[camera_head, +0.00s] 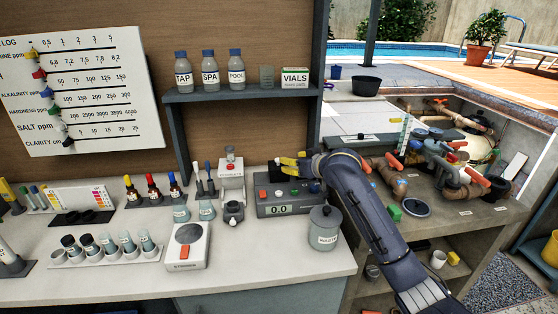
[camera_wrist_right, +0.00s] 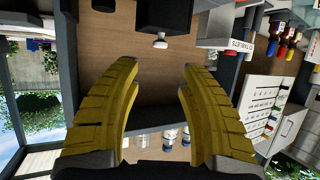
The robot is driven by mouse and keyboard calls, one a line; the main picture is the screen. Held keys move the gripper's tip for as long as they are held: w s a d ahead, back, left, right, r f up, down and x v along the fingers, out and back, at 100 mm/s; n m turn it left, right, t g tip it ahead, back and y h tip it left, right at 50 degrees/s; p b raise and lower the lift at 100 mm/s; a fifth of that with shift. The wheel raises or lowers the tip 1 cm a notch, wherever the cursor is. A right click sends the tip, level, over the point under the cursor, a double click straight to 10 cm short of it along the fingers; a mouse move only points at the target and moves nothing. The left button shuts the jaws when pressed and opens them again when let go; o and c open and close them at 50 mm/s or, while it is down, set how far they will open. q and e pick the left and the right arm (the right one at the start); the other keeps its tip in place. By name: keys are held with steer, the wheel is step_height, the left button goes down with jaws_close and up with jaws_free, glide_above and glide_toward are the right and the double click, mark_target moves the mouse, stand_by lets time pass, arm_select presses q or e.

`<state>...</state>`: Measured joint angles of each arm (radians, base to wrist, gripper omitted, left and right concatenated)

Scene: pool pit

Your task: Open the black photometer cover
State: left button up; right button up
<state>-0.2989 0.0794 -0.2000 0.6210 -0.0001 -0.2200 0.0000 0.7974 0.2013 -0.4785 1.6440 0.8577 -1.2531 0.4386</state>
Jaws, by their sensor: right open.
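The photometer (camera_head: 285,210) is a dark grey box on the bench, with a lit display reading 0.0 and small coloured buttons. My right gripper (camera_head: 291,170) is above its back part, with yellow fingers pointing left. My left gripper is not in view.
A grey lidded jar (camera_head: 324,228) stands right of the photometer, close to my forearm. A white stand (camera_head: 231,180) is on its left, and a white scale (camera_head: 187,245) is farther front left. A shelf (camera_head: 240,93) with bottles hangs above.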

mark_target(278, 159)
steer(key=x, duration=1)
steer(key=shift+w, duration=0.15)
steer(key=shift+c, duration=0.3)
steer(key=c, duration=0.8)
jaws_close()
